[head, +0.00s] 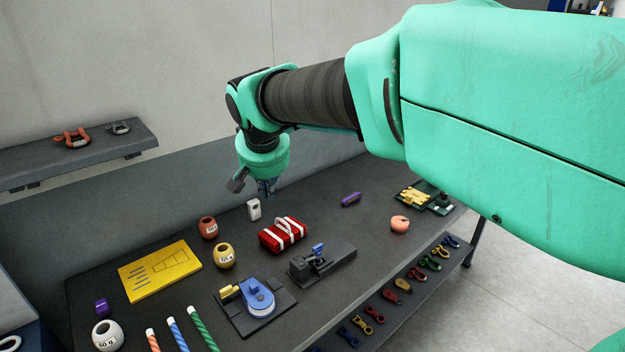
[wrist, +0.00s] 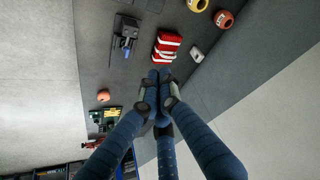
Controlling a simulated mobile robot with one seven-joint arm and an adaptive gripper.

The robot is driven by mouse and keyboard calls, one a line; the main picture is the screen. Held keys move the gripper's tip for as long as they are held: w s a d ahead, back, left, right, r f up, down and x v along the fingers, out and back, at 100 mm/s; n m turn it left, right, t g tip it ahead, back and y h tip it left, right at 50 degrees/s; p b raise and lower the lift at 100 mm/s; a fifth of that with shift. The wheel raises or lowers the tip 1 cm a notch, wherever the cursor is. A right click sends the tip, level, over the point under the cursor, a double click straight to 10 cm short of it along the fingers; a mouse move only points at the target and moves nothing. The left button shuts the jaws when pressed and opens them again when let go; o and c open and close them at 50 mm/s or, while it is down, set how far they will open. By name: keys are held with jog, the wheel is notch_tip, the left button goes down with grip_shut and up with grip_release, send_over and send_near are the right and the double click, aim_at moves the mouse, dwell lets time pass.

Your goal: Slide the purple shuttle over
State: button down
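The purple shuttle (head: 351,199) lies on the dark bench, right of the red-and-white striped bundle and left of the salmon-coloured round float. I cannot make it out in the wrist view, where my fingers cover part of the bench. My gripper (head: 266,188) hangs above the back of the bench, left of the shuttle and apart from it. In the wrist view its blue fingers (wrist: 159,76) come together at the tips, with nothing visible between them.
The striped bundle (head: 283,233) and a white block (head: 254,210) stand near my gripper. The salmon float (head: 400,224) and green boards (head: 425,194) lie right of the shuttle. A black clamp fixture (head: 322,262) is in front. Bare bench surrounds the shuttle.

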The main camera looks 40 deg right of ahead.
jog(key=w+d+f+m+g+h+p, duration=0.15)
jog(key=w+d+m, duration=0.25)
jog(key=w+d, duration=1.05)
jog(key=m+g+h+p, duration=0.3)
jog(key=m, duration=0.5)
send_over(352, 198)
jog(key=w+d, duration=0.2)
jog(key=d, duration=0.3)
jog(key=f, duration=2.8)
jog(key=shift+s+a, duration=0.2)
jog(key=shift+s+d+f+h, duration=0.1)
jog(key=shift+d+f+h, duration=0.15)
jog(key=shift+d, duration=0.1)
jog(key=shift+f, duration=0.15)
jog(key=shift+b+x, duration=0.5)
jog(key=shift+x, duration=4.35)
jog(key=shift+a+b, duration=0.3)
jog(key=shift+a, duration=1.7)
